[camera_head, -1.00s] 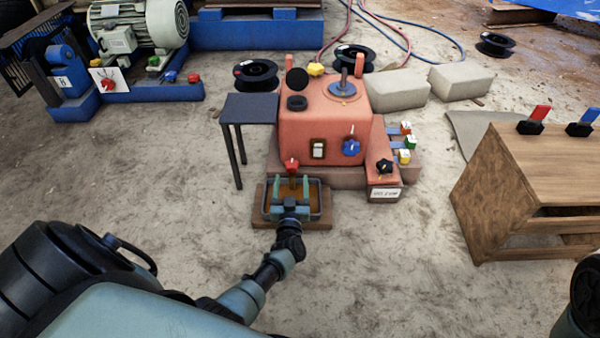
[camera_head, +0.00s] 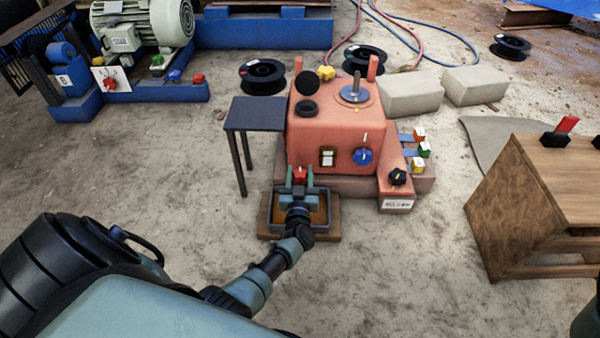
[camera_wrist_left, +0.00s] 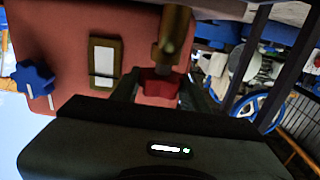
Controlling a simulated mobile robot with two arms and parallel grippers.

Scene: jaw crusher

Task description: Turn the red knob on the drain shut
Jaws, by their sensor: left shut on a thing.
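The red knob (camera_head: 300,175) sits low on the front of the orange-red crusher housing (camera_head: 318,128), above a shallow tray (camera_head: 325,226) on the ground. My left gripper (camera_head: 300,178) reaches over the tray, with one finger on each side of the knob. In the left wrist view the red knob (camera_wrist_left: 160,86) lies between the fingers, beside a brass drain pipe (camera_wrist_left: 172,38); the gripper is shut on it. The palm hides part of the knob there. My right gripper is not in view.
A blue knob (camera_head: 362,156) and a black knob (camera_head: 398,176) are on the crusher to the right. A small dark table (camera_head: 255,113) stands close on the left. A wooden crate (camera_head: 525,190) stands at the right. The ground left of the tray is clear.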

